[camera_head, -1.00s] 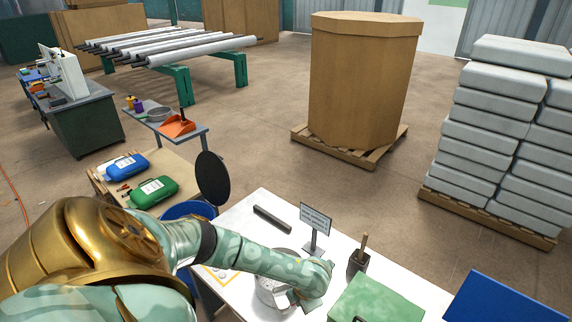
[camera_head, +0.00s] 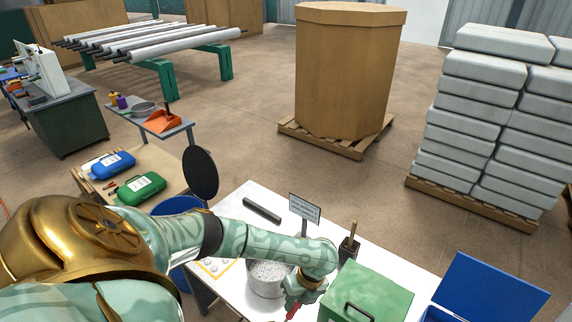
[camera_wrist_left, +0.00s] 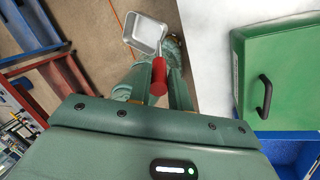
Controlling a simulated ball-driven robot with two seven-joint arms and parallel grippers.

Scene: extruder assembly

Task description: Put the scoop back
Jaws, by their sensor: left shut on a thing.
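My left gripper (camera_head: 300,291) is shut on the red handle of the scoop (camera_head: 292,311), just right of the metal pot (camera_head: 266,289). In the left wrist view the scoop (camera_wrist_left: 146,34) has a square metal pan that looks empty, and its red handle sits between the fingers (camera_wrist_left: 157,90). The scoop's pan is hidden in the head view. The pot stands on the white table and holds pale granules. My right gripper is not in view.
A green box with a black handle (camera_head: 374,291) stands right of the gripper. A blue open-lidded bin (camera_head: 487,290) is at the lower right.

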